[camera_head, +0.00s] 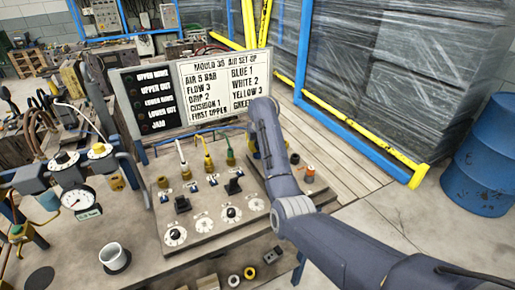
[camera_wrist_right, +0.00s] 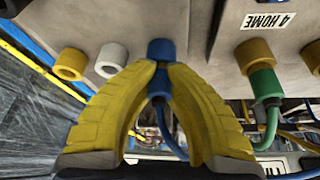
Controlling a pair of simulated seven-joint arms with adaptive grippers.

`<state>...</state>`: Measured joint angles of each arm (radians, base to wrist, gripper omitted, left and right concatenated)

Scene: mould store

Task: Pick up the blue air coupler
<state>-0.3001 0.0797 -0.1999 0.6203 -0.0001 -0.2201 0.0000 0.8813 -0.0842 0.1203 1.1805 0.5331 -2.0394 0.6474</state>
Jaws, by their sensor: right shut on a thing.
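In the right wrist view the yellow fingers of my right gripper (camera_wrist_right: 162,80) are closed on the blue air coupler (camera_wrist_right: 158,86). A blue hose (camera_wrist_right: 172,132) trails from the coupler. A blue socket (camera_wrist_right: 160,48) sits on the panel in line with the coupler, at the fingertips; I cannot tell whether they are joined. In the head view my right arm reaches over the right end of the panel, hiding most of the gripper and the coupler. My left gripper is not in view.
The wrist view shows a yellow socket (camera_wrist_right: 70,64), a white socket (camera_wrist_right: 112,59) and a green coupler (camera_wrist_right: 264,84) close to the gripper. In the head view a sign board (camera_head: 222,85) stands behind the panel (camera_head: 205,245).

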